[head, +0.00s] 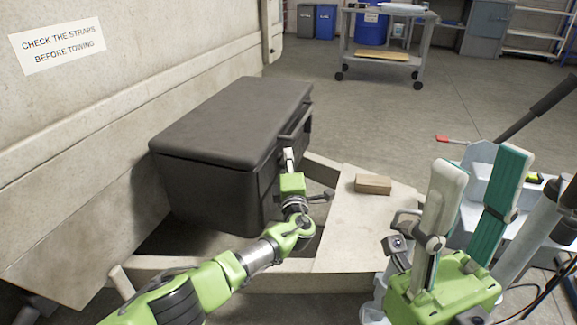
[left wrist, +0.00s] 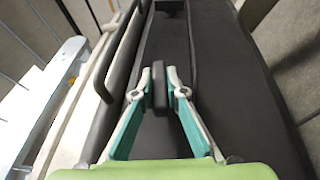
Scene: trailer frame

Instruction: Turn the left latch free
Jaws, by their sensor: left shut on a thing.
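A dark grey lidded box (head: 215,125) sits on the trailer frame against the pale trailer wall. My left gripper (head: 289,158) is at the box's front side, below a bar handle (head: 297,122). In the left wrist view my left gripper (left wrist: 159,72) is shut on the left latch (left wrist: 159,95), a small dark upright tab between the two fingertips. The head view hides the latch behind the gripper. The lid looks closed. My right gripper (head: 480,170) is open and empty, its fingers pointing up, well to the right of the box.
A small brown block (head: 373,184) lies on the pale frame plate (head: 345,225) right of the box. A wheeled cart (head: 385,45) stands far back. A red-handled tool (head: 450,140) lies beyond my right gripper. The floor behind the frame is mostly clear.

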